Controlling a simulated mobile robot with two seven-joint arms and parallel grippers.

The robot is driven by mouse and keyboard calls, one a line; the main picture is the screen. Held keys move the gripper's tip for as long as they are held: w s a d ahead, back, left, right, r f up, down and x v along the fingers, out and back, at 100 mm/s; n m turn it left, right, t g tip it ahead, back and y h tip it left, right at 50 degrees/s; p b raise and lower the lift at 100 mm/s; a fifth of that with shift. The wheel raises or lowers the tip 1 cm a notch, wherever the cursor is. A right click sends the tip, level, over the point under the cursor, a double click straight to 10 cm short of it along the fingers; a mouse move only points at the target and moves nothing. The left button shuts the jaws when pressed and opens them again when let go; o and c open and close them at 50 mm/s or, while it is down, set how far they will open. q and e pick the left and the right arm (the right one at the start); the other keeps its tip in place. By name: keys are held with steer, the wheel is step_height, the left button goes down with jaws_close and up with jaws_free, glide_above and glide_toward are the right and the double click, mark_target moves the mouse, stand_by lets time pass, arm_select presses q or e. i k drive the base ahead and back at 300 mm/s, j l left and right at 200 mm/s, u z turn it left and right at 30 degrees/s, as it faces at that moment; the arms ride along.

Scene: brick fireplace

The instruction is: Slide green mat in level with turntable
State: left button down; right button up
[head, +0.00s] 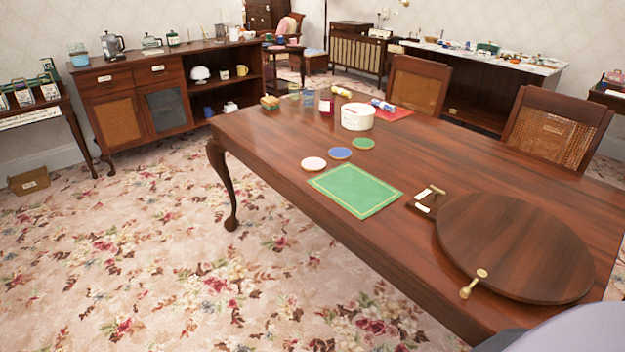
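The green mat (356,190) with a thin gold border lies flat on the dining table (290,150), at its near long edge. The turntable (515,246) is a round dark wooden disc to the right of the mat, with a brass knob (474,284) at its near rim. A small wooden piece with a brass bar and pale labels (426,200) lies between the mat and the turntable. The mat and the turntable are apart. Neither of my grippers shows in the head view.
A white round container (357,117) stands farther back. Two cane-backed chairs (557,127) line the far side. Carpeted floor (200,260) is clear left of the table.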

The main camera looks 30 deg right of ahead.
mark_target(357, 191)
steer(key=i+z, duration=0.15)
steer(key=i, duration=0.35)
steer(key=i+j+z, duration=0.2)
steer(key=i, duration=0.25)
steer(key=z, duration=1.3)
